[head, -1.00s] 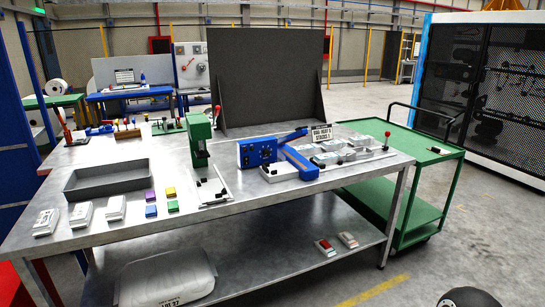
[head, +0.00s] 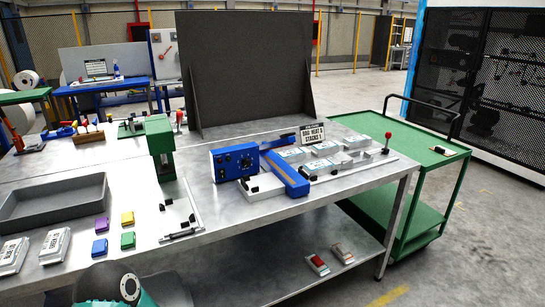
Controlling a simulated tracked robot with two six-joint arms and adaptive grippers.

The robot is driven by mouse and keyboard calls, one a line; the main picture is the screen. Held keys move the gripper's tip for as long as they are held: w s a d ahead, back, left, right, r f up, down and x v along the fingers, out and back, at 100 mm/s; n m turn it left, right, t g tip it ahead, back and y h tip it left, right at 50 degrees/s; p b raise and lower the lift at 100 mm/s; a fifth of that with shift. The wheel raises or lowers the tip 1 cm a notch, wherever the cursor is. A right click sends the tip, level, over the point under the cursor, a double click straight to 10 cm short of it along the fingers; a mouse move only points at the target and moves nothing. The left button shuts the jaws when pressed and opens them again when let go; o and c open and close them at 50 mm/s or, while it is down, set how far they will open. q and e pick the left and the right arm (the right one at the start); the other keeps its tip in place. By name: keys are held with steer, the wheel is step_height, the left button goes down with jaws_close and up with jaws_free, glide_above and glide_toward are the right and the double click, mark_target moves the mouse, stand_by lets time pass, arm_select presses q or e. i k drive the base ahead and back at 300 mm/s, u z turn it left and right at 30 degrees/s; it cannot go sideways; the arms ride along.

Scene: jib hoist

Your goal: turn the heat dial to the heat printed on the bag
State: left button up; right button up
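A blue sealer has a control box (head: 235,162) with small dark dials on its front face, right of the table's middle. Its long blue arm (head: 285,172) lies to the right of the box. I cannot tell which dial is for heat or where it points. White printed packs that may be the bags lie at the front left, one here (head: 55,245) and one at the left edge (head: 11,256). Their print is too small to read. More pale packs (head: 325,148) lie right of the sealer. Neither gripper is in view; only part of my arm shows at the bottom left.
A sign (head: 312,132) stands behind the sealer. A green press (head: 160,147) stands left of it, near a grey tray (head: 55,203) and several small coloured blocks (head: 128,240). A dark upright panel (head: 250,70) backs the table. A green cart (head: 410,146) stands at right.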

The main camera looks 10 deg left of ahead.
mark_target(246, 162)
steer(key=u, duration=0.1)
steer(key=i, duration=0.85)
steer(key=u, duration=0.6)
